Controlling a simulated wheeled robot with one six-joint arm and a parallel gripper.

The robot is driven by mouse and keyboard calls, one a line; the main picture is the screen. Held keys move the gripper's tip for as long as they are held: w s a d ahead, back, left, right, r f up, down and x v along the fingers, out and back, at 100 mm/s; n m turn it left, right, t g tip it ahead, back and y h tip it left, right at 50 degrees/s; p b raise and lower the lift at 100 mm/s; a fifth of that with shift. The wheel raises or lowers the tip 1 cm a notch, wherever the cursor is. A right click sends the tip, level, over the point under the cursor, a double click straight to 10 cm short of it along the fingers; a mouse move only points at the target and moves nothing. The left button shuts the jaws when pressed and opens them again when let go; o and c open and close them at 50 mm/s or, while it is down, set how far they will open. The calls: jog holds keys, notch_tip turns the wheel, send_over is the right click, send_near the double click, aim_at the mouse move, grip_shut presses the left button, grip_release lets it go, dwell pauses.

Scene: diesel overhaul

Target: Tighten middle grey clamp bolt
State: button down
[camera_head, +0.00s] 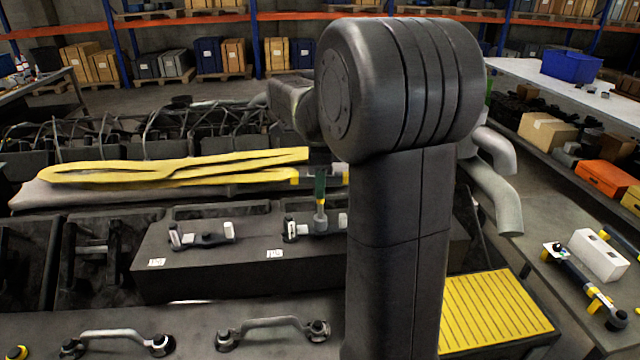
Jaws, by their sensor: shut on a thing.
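My gripper (320,174) is partly hidden behind my own arm. It is shut on a dark green tool (320,187) with a yellow band and a grey lower end, held upright. The tool's tip reaches down to a grey clamp (302,229) on the dark block (220,262). The tip appears to be at the clamp's right part, but I cannot tell whether it sits on the bolt. A second grey clamp (203,237) lies to the left on the same block. The block's right part is hidden behind my arm.
A yellow strip bundle (170,172) lies behind the block. Two grey handles (115,336) (270,325) stand on the cover in front. A yellow slatted step (490,312) is at lower right. Another yellow-banded tool (585,282) lies on the right bench.

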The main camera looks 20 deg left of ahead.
jog(key=shift+r, duration=1.75)
notch_tip(320, 180, up, 6)
